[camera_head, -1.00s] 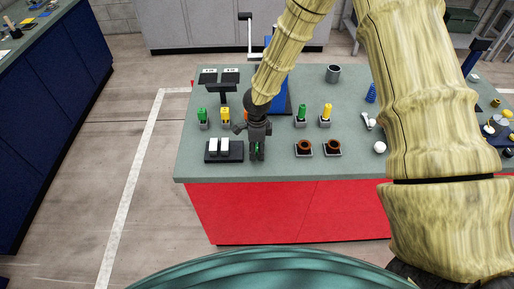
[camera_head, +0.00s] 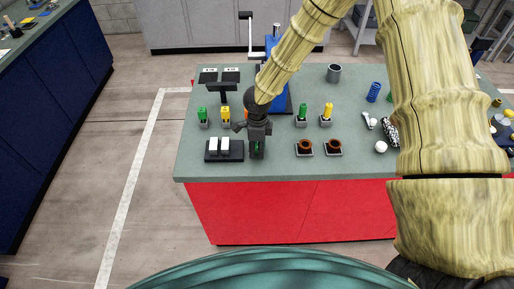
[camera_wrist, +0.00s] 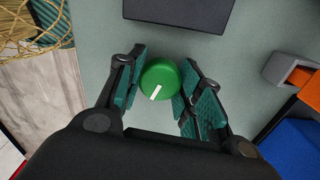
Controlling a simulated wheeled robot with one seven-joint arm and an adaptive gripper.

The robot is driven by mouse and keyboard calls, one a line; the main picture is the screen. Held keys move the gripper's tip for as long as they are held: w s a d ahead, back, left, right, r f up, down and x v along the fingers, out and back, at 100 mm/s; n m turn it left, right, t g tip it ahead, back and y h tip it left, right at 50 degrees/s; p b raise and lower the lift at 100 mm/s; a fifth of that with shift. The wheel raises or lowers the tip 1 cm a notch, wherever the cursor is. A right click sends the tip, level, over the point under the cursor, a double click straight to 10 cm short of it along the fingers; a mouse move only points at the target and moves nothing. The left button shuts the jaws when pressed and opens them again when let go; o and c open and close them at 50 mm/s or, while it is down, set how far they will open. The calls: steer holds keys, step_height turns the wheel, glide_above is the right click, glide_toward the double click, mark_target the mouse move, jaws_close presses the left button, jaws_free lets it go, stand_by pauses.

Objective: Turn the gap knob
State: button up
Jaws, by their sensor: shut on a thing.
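The gap knob is a round green knob (camera_wrist: 160,78) with a white mark on its top face, seen in the wrist view. The mark points toward the lower left of the knob. My gripper (camera_head: 257,152) is shut on it, with one teal-padded finger on either side. In the head view my gripper points down at the front of the green-grey bench top (camera_head: 280,172), and only a small bit of green shows between the fingers. The rest of the knob is hidden there.
A black block (camera_head: 212,158) with two white pieces stands just left of my gripper. Green and yellow pegs in grey holders (camera_head: 204,124) stand behind. Two brown round pieces (camera_head: 304,147) sit to the right. A blue plate (camera_wrist: 292,152) shows in the wrist view.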

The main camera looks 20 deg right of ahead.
steer(key=o, duration=1)
steer(key=shift+d, duration=0.1)
steer(key=shift+o, duration=0.2)
steer(key=shift+r, duration=0.15)
steer(key=shift+r, duration=0.3)
step_height(320, 180, up, 11)
steer(key=shift+r, duration=0.1)
